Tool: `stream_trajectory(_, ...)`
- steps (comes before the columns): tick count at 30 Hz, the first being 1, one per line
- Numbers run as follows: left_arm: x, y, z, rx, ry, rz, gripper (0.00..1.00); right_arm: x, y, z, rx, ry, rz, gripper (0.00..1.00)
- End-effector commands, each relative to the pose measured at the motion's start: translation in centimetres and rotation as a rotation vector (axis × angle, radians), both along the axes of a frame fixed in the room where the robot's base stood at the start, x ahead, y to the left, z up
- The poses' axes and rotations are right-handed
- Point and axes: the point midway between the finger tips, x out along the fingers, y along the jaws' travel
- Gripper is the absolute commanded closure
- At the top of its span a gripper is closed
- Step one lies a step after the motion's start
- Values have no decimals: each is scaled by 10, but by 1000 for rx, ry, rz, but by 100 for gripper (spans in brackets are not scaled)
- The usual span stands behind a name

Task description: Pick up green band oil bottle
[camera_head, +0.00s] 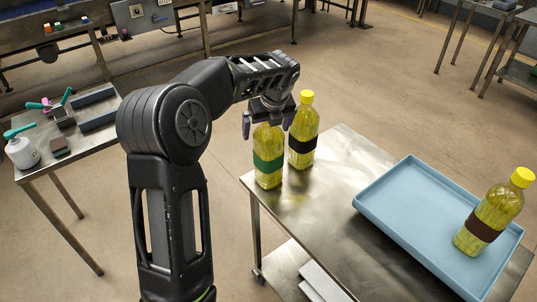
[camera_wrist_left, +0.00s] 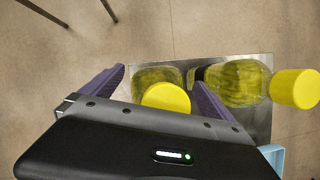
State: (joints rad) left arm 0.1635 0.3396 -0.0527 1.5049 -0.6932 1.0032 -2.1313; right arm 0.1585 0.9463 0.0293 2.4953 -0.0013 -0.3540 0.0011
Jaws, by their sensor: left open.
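The green band oil bottle (camera_head: 268,160) stands upright near the left corner of the metal table, yellow oil with a green band. My left gripper (camera_head: 267,125) points down over its top and hides its cap in the head view. In the left wrist view the bottle's yellow cap (camera_wrist_left: 166,98) shows between the two open fingers of the left gripper (camera_wrist_left: 162,88), and I see no clear contact. A black band oil bottle (camera_head: 303,135) stands just behind and to the right; it also shows in the left wrist view (camera_wrist_left: 232,82). My right gripper does not show.
A blue tray (camera_head: 396,234) on the metal table (camera_head: 330,207) holds a brown band oil bottle (camera_head: 486,215). A side table (camera_head: 60,165) at left carries a spray bottle (camera_head: 21,150) and small items. The tabletop between the green band bottle and the tray is clear.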

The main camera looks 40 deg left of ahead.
Motion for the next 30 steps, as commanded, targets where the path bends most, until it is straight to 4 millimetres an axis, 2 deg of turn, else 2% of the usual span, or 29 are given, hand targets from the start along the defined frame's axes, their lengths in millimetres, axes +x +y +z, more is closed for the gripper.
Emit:
stream_trajectory(14, 0, 0, 1, 0, 0, -1, 1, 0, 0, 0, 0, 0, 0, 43)
stream_trajectory(30, 0, 0, 1, 0, 0, -1, 45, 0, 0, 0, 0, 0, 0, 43)
